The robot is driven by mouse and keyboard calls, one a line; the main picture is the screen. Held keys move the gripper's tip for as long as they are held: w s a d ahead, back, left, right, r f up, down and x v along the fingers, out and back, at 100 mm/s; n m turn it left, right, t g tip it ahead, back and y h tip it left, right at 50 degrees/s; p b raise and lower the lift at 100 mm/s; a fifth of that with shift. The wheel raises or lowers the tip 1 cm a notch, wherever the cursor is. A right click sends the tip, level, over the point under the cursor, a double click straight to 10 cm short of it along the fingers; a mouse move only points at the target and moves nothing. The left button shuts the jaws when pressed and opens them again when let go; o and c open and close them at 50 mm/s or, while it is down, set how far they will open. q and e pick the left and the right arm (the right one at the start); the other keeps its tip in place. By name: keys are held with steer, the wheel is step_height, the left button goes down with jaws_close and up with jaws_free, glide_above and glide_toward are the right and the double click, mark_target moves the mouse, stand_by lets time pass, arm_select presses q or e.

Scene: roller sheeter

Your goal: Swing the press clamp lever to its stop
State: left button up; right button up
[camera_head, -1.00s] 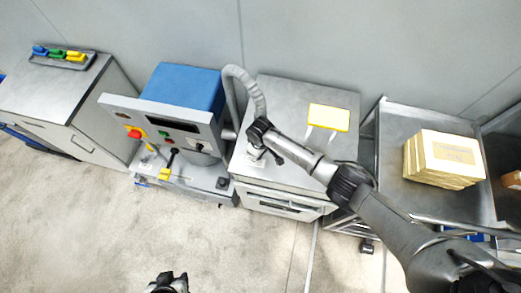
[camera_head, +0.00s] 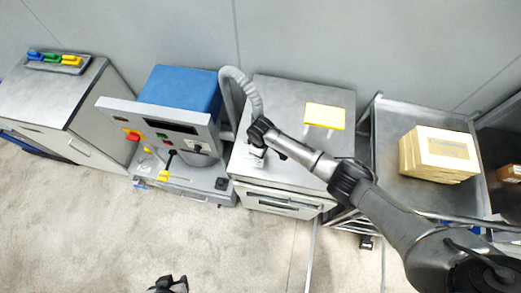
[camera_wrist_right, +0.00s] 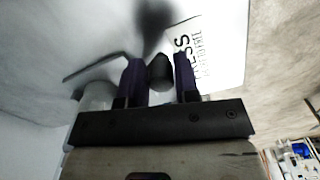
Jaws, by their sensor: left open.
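In the right wrist view, a dark rounded knob (camera_wrist_right: 160,72) lies between the two purple fingers of my right gripper (camera_wrist_right: 158,75). I cannot tell whether the fingers touch it. A white plate (camera_wrist_right: 218,45) with the partly readable word "PRESS" lies beyond. In the head view, my right gripper (camera_head: 258,138) is low at the left side of the grey cabinet top, hiding what is under it. The blue-topped machine (camera_head: 180,90) to its left has a black-knobbed lever (camera_head: 172,154) and a yellow handle (camera_head: 163,175). My left gripper (camera_head: 168,285) is open at the bottom edge, away from the machines.
A grey hose (camera_head: 245,88) arches beside my right gripper. A cart (camera_head: 395,120) with stacked tan boxes (camera_head: 437,153) stands right. Colored items sit on the left cabinet (camera_head: 100,75). Floor in front is open.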

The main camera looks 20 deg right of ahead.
steer(key=o, duration=0.4)
steer(key=shift+c, duration=0.2)
steer(key=shift+r, duration=0.15)
step_height(320, 180, up, 14)
steer(key=shift+f, duration=0.2)
stand_by(0.5)
